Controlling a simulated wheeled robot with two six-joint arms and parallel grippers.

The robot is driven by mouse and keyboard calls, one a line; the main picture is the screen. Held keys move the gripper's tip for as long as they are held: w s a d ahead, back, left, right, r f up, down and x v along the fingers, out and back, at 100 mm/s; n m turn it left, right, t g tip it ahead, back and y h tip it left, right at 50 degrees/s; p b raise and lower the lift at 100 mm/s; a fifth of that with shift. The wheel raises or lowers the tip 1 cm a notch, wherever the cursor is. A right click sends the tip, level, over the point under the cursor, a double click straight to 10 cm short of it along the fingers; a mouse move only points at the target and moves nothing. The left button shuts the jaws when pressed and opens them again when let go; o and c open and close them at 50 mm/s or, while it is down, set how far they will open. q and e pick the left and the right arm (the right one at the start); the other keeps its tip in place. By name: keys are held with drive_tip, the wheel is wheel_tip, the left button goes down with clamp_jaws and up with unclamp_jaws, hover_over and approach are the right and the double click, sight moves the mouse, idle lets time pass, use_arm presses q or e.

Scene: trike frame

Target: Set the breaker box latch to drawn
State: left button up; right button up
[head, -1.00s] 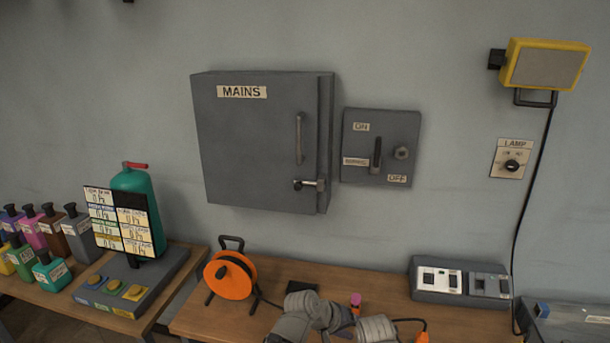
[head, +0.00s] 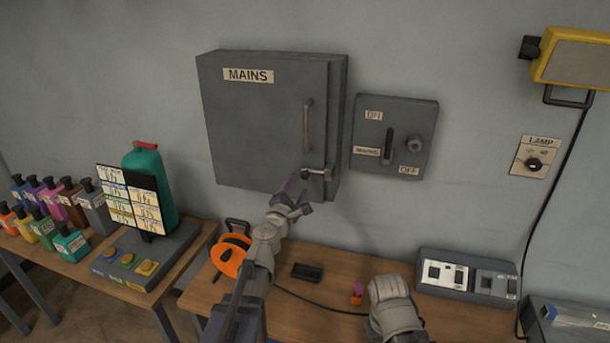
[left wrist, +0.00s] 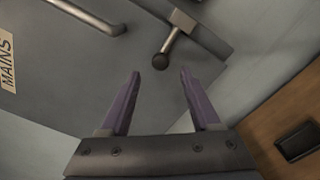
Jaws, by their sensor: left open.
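The grey breaker box (head: 255,125), labelled MAINS, hangs on the wall with its door closed. Its latch (head: 319,174), a metal bar with a dark round knob, sits low on the door's right side, below the long door handle (head: 308,125). In the left wrist view the latch (left wrist: 175,40) lies just beyond the fingertips, its knob near the middle of the gap. My left gripper (head: 296,190) is open and empty, its purple fingers (left wrist: 158,74) apart and not visibly touching the latch. My right arm shows at the lower middle; its fingers cannot be made out.
A switch panel (head: 394,137) with a lever is on the wall right of the box. On the bench below are an orange cable reel (head: 232,262), partly behind my left arm, a dark block (head: 307,272) and a socket unit (head: 466,278). The wall below the box is clear.

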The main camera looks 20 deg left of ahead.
sight(304, 177)
use_arm(q)
drive_tip(key=w, duration=0.7)
drive_tip(key=shift+w+d, duration=0.1)
drive_tip(key=shift+d, duration=0.05)
clamp_jaws()
idle(1.2)
